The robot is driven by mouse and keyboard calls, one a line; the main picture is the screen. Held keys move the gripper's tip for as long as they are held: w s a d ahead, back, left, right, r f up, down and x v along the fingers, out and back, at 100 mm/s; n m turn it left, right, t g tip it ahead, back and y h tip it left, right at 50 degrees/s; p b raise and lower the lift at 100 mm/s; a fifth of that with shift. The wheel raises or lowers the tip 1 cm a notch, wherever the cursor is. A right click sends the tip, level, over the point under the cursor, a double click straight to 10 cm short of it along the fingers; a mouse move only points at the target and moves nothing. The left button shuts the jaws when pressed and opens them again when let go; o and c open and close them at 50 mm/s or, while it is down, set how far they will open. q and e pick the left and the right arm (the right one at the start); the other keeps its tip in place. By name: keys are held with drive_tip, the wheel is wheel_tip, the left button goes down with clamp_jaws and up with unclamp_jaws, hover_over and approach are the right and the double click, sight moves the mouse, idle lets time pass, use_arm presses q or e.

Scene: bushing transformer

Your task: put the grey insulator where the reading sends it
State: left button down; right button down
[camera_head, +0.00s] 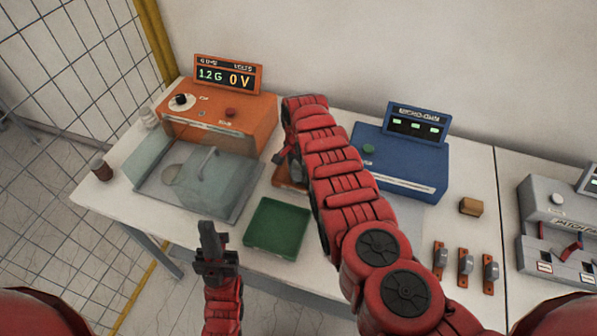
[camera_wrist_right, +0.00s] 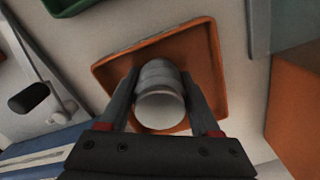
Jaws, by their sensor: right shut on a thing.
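The grey insulator (camera_wrist_right: 160,90) is between the fingers of my right gripper (camera_wrist_right: 165,105) in the right wrist view, and the gripper is shut on it. It is over or in the orange tray (camera_wrist_right: 205,60); I cannot tell whether it touches the floor. In the head view my right arm covers the insulator and most of the orange tray (camera_head: 288,176). The orange tester (camera_head: 225,125) has a display (camera_head: 227,75) reading 1.2 G ohms and 0 V. The green tray (camera_head: 277,228) looks empty. My left gripper (camera_head: 212,240) is near the table's front edge, its jaw opening unclear.
A clear-covered enclosure (camera_head: 200,180) stands before the tester. A white insulator (camera_head: 148,117) and a brown one (camera_head: 102,170) stand at the left. A blue meter (camera_head: 405,160), a small tan block (camera_head: 471,207) and several metal-and-orange pieces (camera_head: 466,268) are at the right.

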sight(298, 164)
drive_tip(key=shift+f, duration=0.1)
drive_tip(key=shift+c, duration=0.5)
unclamp_jaws()
drive_tip(key=shift+r, duration=0.45)
wheel_tip(298, 164, up, 3)
drive_tip(key=shift+a+f+p, duration=0.1)
drive_tip(key=shift+p, duration=0.45)
wheel_tip(298, 164, up, 8)
drive_tip(key=b, duration=0.2)
drive_tip(key=shift+f+b, duration=0.15)
drive_tip(key=shift+b, duration=0.2)
drive_tip(key=shift+r, duration=0.4)
